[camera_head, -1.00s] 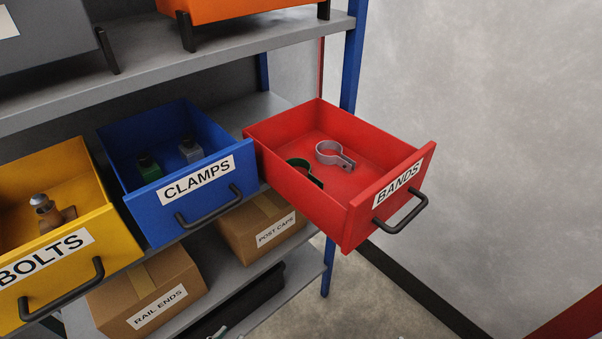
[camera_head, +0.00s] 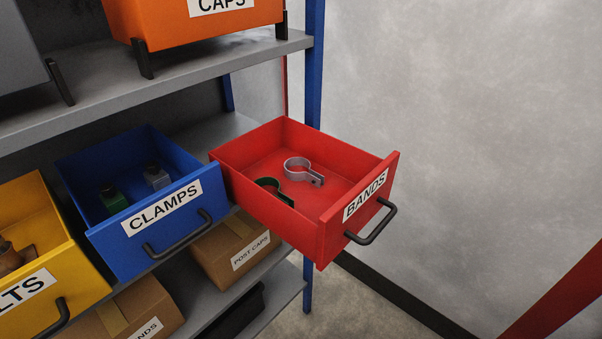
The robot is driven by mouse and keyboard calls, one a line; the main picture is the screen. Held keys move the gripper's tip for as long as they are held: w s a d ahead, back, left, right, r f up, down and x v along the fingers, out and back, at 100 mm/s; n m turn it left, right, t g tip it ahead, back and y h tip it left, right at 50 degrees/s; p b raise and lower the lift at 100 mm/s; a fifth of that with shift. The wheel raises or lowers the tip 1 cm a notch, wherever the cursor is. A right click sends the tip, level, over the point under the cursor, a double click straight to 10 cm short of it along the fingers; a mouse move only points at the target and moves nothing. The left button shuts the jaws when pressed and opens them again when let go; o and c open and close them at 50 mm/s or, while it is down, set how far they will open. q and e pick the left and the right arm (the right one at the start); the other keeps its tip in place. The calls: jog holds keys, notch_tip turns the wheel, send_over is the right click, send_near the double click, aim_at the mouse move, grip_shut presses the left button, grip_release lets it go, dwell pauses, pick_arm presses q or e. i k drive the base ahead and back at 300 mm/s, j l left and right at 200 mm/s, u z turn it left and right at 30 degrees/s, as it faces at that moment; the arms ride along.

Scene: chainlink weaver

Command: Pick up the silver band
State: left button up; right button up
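The silver band (camera_head: 303,171) lies on the floor of the open red drawer (camera_head: 250,205) labelled BANDS. It is a ring with a flat tab that points to the lower right. A dark green band (camera_head: 272,187) lies beside it, toward the near left wall, and that wall hides part of it. Neither of my grippers shows in the head view.
A blue CLAMPS drawer (camera_head: 110,247) with a green and a grey clamp stands open to the left, and a yellow drawer (camera_head: 75,285) is farther left. An orange CAPS bin (camera_head: 165,35) sits on the shelf above. Open space lies right of the red drawer.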

aim_at(316, 179)
jog(key=l+u, duration=0.25)
jog(key=u, duration=0.2)
jog(key=l+u, duration=0.25)
jog(key=u, duration=0.15)
jog(key=l+u, duration=0.25)
jog(key=u, duration=0.2)
jog(key=j, duration=0.15)
jog(key=z, duration=0.15)
jog(key=l+u, duration=0.2)
